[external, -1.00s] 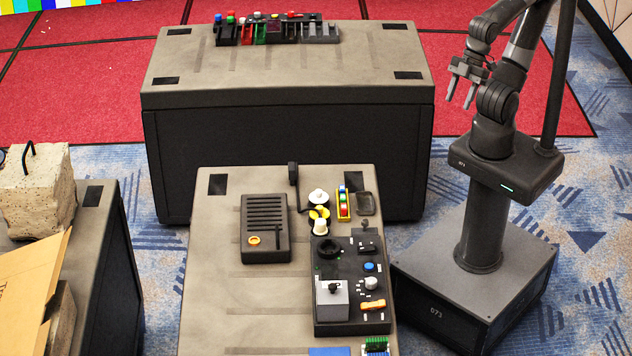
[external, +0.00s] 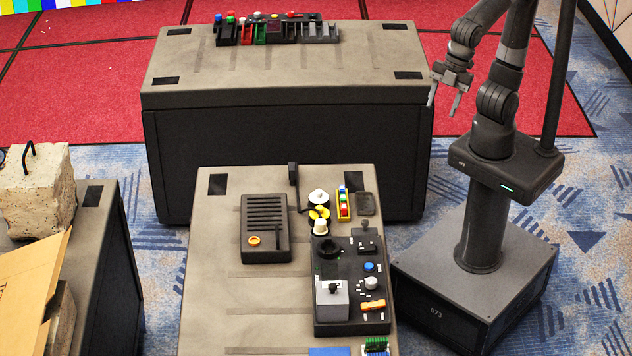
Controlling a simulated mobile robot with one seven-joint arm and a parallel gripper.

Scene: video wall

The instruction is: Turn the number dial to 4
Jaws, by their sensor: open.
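A black control panel (external: 352,325) lies on the near table. It carries a round black dial (external: 328,247) at its upper left and a white knob (external: 371,284) at its right. I cannot tell which one is the number dial, and no numbers are readable at this size. My gripper (external: 444,106) is open and empty, with its fingers pointing down. It is up in the air, above and to the right of the panel in the picture, well apart from it.
The panel also has a grey box with a black knob (external: 333,297), a blue button (external: 369,267) and an orange switch (external: 373,305). A black speaker-like box (external: 265,228) sits to its left. A far table (external: 200,60) holds a row of coloured controls.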

